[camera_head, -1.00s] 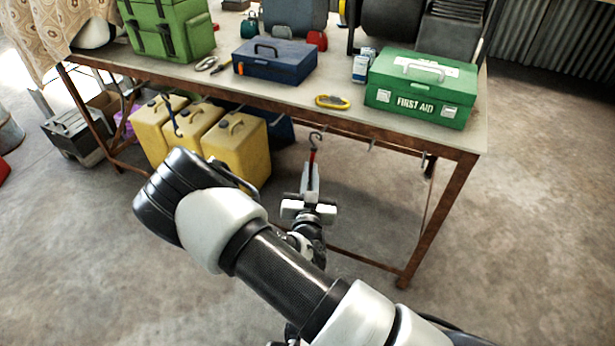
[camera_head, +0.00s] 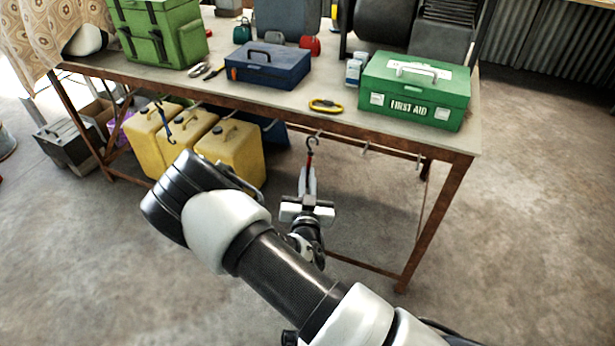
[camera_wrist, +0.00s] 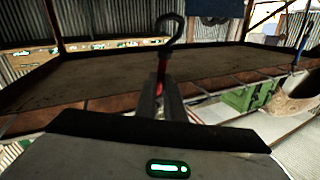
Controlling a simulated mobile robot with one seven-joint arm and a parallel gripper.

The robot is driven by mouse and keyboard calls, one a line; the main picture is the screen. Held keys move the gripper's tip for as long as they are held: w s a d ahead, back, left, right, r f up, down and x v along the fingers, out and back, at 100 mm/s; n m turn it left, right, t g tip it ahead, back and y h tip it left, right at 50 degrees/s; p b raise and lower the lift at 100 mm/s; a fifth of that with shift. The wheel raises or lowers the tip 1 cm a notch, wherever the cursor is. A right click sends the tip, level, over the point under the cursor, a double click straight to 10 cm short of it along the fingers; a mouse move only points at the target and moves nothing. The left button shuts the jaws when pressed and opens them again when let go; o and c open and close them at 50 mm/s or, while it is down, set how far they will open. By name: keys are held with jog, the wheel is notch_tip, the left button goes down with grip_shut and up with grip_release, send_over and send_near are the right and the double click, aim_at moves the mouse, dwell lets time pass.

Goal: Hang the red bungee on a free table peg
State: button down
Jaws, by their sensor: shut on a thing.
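My gripper (camera_head: 308,172) is shut on the red bungee (camera_head: 309,160) and holds it upright in front of the table (camera_head: 380,133). The bungee's dark hook (camera_head: 312,143) points up above the fingers, close to the table's front rail; whether it touches anything there I cannot tell. In the wrist view the hook (camera_wrist: 168,28) stands above the fingers, with a bit of red cord (camera_wrist: 161,68) below it. Small pegs line the front rail: a middle peg (camera_head: 366,150) and a right peg (camera_head: 418,163) look bare.
A green first aid box (camera_head: 414,92), a yellow-and-black item (camera_head: 325,106) and a blue toolbox (camera_head: 268,67) stand on the tabletop. Yellow jerrycans (camera_head: 230,152) stand beneath the table at the left. The floor at the right is clear.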

jog(key=c, duration=1.8)
grip_release()
